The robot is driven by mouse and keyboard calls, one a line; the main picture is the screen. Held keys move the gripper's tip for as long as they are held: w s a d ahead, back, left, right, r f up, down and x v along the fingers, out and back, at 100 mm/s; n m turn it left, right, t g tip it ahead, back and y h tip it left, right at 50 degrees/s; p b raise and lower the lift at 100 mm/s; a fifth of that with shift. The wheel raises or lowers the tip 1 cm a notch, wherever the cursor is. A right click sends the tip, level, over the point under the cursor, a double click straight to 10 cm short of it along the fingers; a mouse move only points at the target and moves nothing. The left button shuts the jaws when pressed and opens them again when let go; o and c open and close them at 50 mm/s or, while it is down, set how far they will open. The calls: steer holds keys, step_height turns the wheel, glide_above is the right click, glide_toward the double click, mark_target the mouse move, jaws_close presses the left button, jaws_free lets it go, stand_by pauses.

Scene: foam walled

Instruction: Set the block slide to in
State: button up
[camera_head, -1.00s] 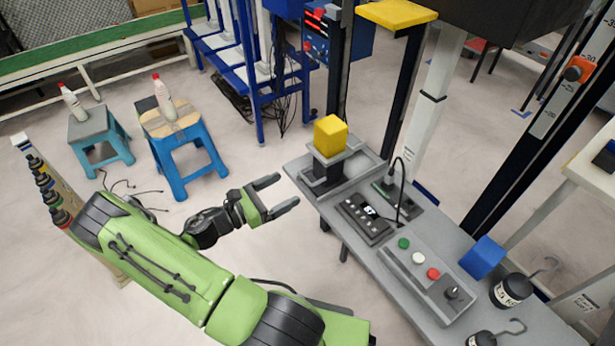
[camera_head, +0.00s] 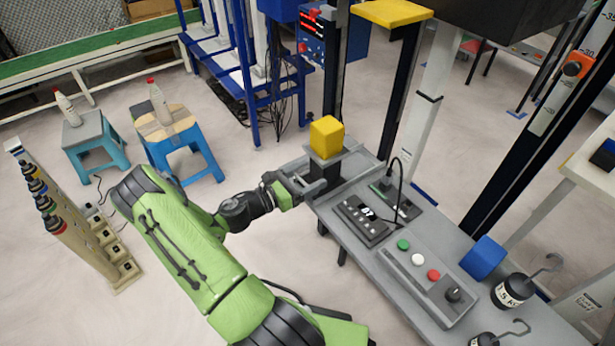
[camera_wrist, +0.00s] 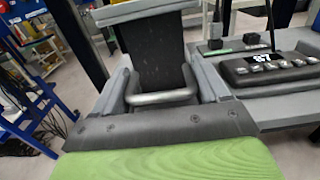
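The block slide (camera_head: 325,172) is a dark block with a grey plate on top, at the near left end of the grey bench. A yellow block (camera_head: 327,137) rests on it. In the wrist view the slide's dark face (camera_wrist: 150,55) fills the middle, with a grey bar handle (camera_wrist: 163,97) low on it. My gripper (camera_head: 306,186) is at the slide's left side. In the wrist view its grey fingers stand apart to the left and right of the handle, and it looks open. Whether a finger touches the handle cannot be told.
Right of the slide on the bench are a keypad with a display (camera_head: 363,220), a button panel (camera_head: 425,275), a blue cube (camera_head: 483,258) and black weights (camera_head: 512,290). A yellow-topped post (camera_head: 392,12) stands behind. Stools with bottles stand left, clear of the bench.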

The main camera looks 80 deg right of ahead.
steer(key=shift+s, duration=0.15)
steer(key=c, duration=0.5)
steer(key=p+x, duration=0.1)
steer(key=x, duration=1.3)
steer(key=shift+s+a+p, duration=0.1)
steer(key=shift+s+p, duration=0.05)
steer(key=shift+p, duration=0.2)
steer(key=o, duration=1.3)
steer(key=shift+s, duration=0.15)
steer(key=shift+w+a, duration=0.1)
steer(key=shift+w, duration=0.3)
steer(key=p+v, duration=0.2)
steer(key=v, duration=1.3)
